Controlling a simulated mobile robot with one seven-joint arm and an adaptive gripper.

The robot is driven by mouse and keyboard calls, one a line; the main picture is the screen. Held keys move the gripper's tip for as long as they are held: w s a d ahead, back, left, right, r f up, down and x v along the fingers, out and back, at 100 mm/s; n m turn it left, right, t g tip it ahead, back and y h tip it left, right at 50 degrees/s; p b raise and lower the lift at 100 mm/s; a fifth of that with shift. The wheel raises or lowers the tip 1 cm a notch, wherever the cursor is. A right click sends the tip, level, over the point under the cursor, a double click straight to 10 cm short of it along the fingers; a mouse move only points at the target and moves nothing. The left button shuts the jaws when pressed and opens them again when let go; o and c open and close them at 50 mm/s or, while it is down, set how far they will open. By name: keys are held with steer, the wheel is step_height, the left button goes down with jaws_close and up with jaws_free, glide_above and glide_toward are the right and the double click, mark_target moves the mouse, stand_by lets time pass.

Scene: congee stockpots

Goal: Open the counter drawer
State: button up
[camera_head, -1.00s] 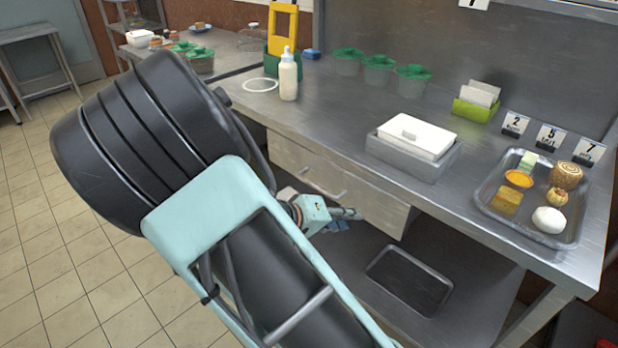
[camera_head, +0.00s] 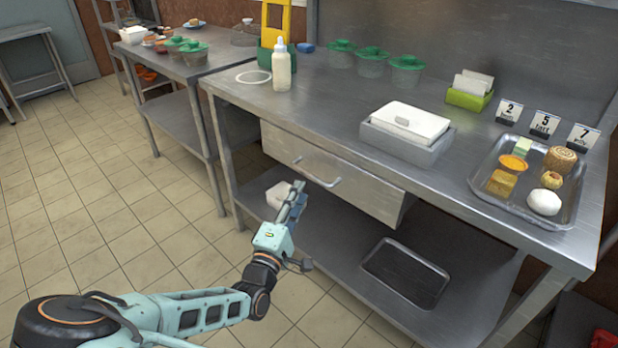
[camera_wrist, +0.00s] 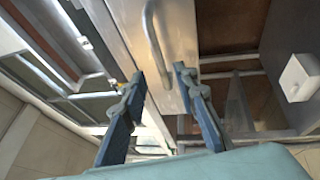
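The counter drawer (camera_head: 365,190) is a pale metal front under the steel countertop, and it looks shut. Its bar handle (camera_head: 318,172) shows as a curved rod in the wrist view (camera_wrist: 153,40). My gripper (camera_head: 298,190) is in front of the drawer, just left of and below the handle in the head view. In the wrist view my gripper (camera_wrist: 160,76) has its two blue fingers spread apart with nothing between them. The handle's near end lies between the fingertips in that picture, but contact is not visible and the depth gap is hard to judge.
The lower shelf (camera_head: 340,262) holds a dark tray (camera_head: 406,273) and a white box (camera_head: 277,193) behind my gripper. The countertop (camera_head: 300,105) bears a white-lidded container (camera_head: 408,122), a bottle (camera_head: 281,70) and a food tray (camera_head: 472,180). The tiled floor at left is clear.

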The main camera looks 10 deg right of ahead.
mark_target(309, 173)
steer(key=b+x, duration=0.1)
steer(key=x, duration=0.6)
steer(key=shift+w+d+b, duration=0.15)
steer(key=shift+w+b, duration=0.1)
steer(key=shift+b, duration=0.05)
steer(key=shift+c, duration=0.4)
jaws_close()
